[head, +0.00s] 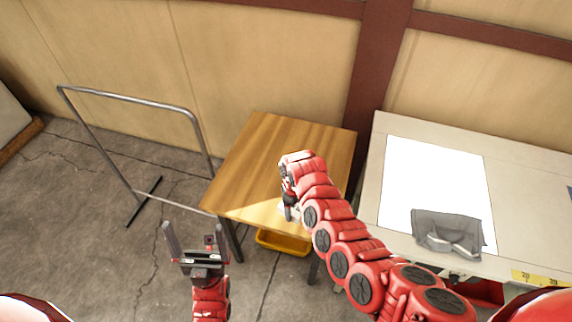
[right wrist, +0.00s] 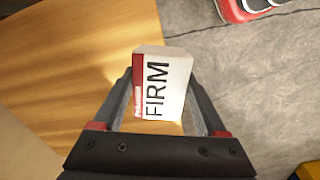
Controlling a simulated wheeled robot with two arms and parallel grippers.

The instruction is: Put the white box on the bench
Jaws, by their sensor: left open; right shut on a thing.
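The white box (right wrist: 165,85), with a red strip and the black word FIRM, is between the fingers of my right gripper (right wrist: 165,100) in the right wrist view. The gripper is shut on it. In the head view my right gripper (head: 289,204) is over the front part of the wooden bench (head: 262,150), and the box is mostly hidden by the arm. I cannot tell whether the box touches the bench top. The bench top (right wrist: 50,70) also shows in the right wrist view. My left gripper (head: 196,240) is open and empty, left of the bench front.
A yellow bin (head: 283,243) is under the bench's front edge. A metal rail frame (head: 130,97) stands at left. A light worktable (head: 385,210) at right bears a white sheet (head: 430,180) and a grey folded cloth (head: 445,230). The back of the bench top is clear.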

